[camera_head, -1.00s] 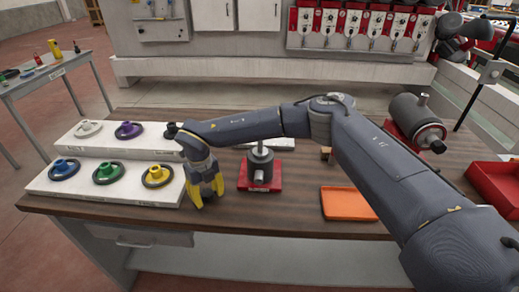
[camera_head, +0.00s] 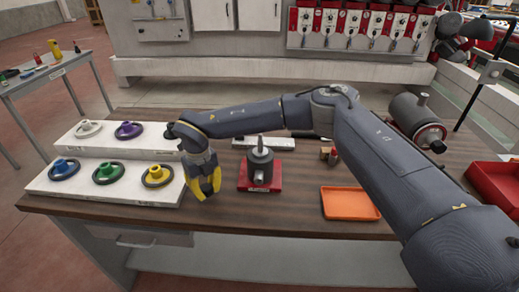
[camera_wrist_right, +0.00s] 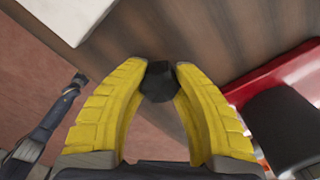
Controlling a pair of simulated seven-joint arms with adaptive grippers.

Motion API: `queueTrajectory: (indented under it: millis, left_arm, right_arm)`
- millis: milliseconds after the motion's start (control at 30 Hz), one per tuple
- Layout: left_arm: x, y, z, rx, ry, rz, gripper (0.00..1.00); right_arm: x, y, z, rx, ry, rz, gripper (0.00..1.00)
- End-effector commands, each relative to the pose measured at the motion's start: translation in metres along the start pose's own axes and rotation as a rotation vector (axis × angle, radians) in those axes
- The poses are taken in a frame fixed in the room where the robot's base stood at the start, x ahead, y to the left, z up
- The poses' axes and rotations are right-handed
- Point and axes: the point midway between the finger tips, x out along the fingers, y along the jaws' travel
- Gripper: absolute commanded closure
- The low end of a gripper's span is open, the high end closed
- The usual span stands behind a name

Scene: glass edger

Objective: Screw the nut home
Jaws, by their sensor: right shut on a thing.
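A small black nut-like piece (camera_wrist_right: 158,82) with flat sides is pinched between the yellow fingertips of my right gripper (camera_wrist_right: 160,72) in the right wrist view. In the head view my right gripper (camera_head: 207,194) points down near the front edge of the bench, just left of a red-based fixture (camera_head: 259,185). The fixture carries a grey upright cylinder (camera_head: 260,164) with a thin post on top. The gripper and the piece are apart from the fixture. The fixture's red base (camera_wrist_right: 275,80) and dark cylinder (camera_wrist_right: 285,125) also show at the right of the wrist view. My left gripper cannot be made out.
White stepped stands (camera_head: 95,190) with several coloured knobbed discs are left of the gripper. An orange tray (camera_head: 350,204) lies right of the fixture. A grey motor-like cylinder (camera_head: 415,117) and a red bin (camera_head: 495,188) stand farther right. The wooden bench front edge is close.

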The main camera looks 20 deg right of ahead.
Motion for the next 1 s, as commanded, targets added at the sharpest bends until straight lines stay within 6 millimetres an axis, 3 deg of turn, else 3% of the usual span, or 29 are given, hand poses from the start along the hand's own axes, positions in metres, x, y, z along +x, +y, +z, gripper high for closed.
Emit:
queueTrajectory:
  millis: [600,1000]
  left_arm:
    - [0.000,0.000,0.000,0.000,0.000,0.000,1.00]
    - [0.000,0.000,0.000,0.000,0.000,0.000,1.00]
  right_arm:
    - [-0.040,0.000,0.000,0.000,-0.001,0.000,1.00]
    - [-0.044,0.000,0.000,0.000,-0.001,0.000,1.00]
